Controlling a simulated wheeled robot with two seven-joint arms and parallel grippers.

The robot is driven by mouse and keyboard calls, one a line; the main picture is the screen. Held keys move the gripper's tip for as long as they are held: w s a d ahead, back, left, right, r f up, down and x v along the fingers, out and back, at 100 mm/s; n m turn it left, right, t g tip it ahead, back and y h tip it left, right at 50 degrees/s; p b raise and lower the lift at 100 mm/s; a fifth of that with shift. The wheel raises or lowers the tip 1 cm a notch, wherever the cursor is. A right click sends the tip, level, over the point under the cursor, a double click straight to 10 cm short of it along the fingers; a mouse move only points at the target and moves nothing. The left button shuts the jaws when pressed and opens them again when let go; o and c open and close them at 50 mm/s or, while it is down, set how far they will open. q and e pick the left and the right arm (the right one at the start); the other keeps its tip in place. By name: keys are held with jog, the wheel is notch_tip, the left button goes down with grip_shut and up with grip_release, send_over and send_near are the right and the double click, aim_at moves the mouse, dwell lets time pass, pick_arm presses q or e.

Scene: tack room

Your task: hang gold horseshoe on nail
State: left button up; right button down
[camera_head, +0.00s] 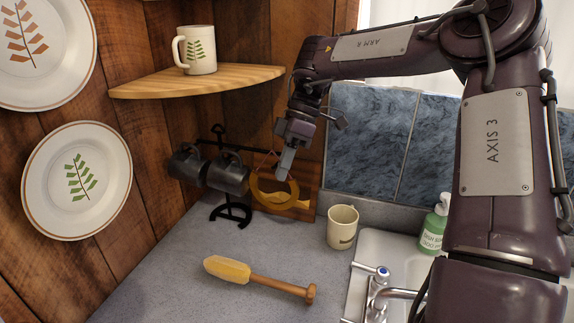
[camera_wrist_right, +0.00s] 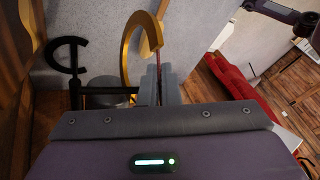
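The gold horseshoe (camera_head: 262,200) is at the back of the counter in the head view, its opening facing up, with a thin cord above it. It is large in the right wrist view (camera_wrist_right: 128,50), beside my right fingertips. My right gripper (camera_head: 284,172) points down into the opening. I cannot make out the nail. My left gripper does not show in either view.
A black stand with dark mugs (camera_head: 228,175) is just left of the horseshoe, and a wooden board (camera_head: 310,172) is behind it. A corner shelf (camera_head: 195,82) with a white mug is above. A cream cup (camera_head: 342,228), a brush (camera_head: 255,277) and a tap (camera_head: 378,290) are nearer.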

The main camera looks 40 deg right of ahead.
jog(key=d+f+p, duration=0.1)
jog(key=w+d+f+p, duration=0.1)
jog(key=f, duration=0.1)
jog(key=shift+p, duration=0.4)
jog(key=shift+a, duration=0.1)
jog(key=shift+f, duration=0.2)
jog(key=c, duration=1.6)
grip_release()
jog(key=shift+c, duration=0.2)
